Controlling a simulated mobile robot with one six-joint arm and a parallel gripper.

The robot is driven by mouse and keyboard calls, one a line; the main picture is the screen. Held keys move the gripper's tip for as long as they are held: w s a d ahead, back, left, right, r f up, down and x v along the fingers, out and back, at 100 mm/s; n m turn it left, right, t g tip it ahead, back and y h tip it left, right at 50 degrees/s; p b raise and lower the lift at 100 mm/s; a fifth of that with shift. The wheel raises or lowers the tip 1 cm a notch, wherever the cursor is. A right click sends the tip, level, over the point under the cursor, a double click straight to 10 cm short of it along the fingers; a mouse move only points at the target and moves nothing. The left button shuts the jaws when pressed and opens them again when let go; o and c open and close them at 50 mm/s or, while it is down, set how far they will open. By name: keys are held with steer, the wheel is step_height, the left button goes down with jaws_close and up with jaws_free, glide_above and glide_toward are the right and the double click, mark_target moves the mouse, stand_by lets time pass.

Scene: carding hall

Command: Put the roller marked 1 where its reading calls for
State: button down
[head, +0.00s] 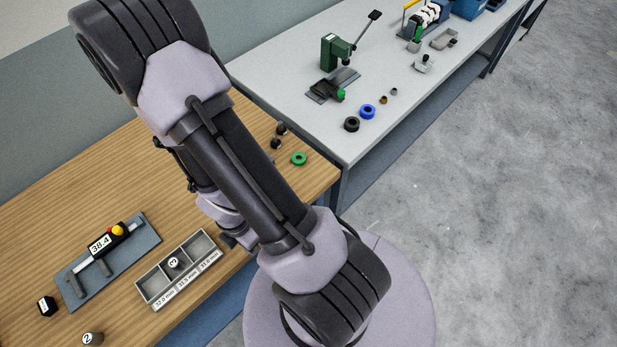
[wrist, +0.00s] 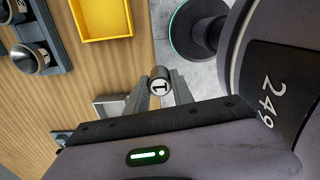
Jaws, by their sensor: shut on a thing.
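The roller marked 1 (wrist: 160,87) is a small metal cylinder with a white numbered end. In the wrist view my gripper (wrist: 161,92) is shut on it, one finger on each side. In the head view my arm hides the roller and most of my gripper. The gauge (head: 103,243) lies on a blue-grey plate, its display reading 38.4. The roller marked 2 (head: 92,339) stands on the wooden table.
A green ring (head: 299,158) lies near the table's far right corner. The grey bench (head: 290,97) beyond holds a green press (head: 334,53) and several loose rings. A yellow bin (wrist: 101,18) shows in the wrist view.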

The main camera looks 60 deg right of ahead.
steer(key=w+d+f+b, duration=0.1)
steer(key=b, duration=0.6)
steer(key=shift+d+f, duration=0.4)
steer(key=d, duration=0.2)
steer(key=w+d+r, duration=0.1)
steer(key=d, duration=0.1)
steer(key=w+d, duration=0.1)
steer(key=d, duration=0.2)
steer(key=w+d, duration=0.1)
steer(key=d, duration=0.1)
steer(key=w+d, duration=0.1)
steer(key=d, duration=0.2)
steer(key=shift+d+f, duration=0.3)
steer(key=shift+f, duration=0.1)
steer(key=shift+d+f+b, duration=0.2)
steer(key=shift+f+b, duration=0.55)
steer(key=shift+f, duration=1)
steer(key=shift+f, duration=0.2)
steer(key=c, duration=1.4)
jaws_free()
steer(key=shift+o, duration=0.2)
steer(key=shift+r, duration=0.1)
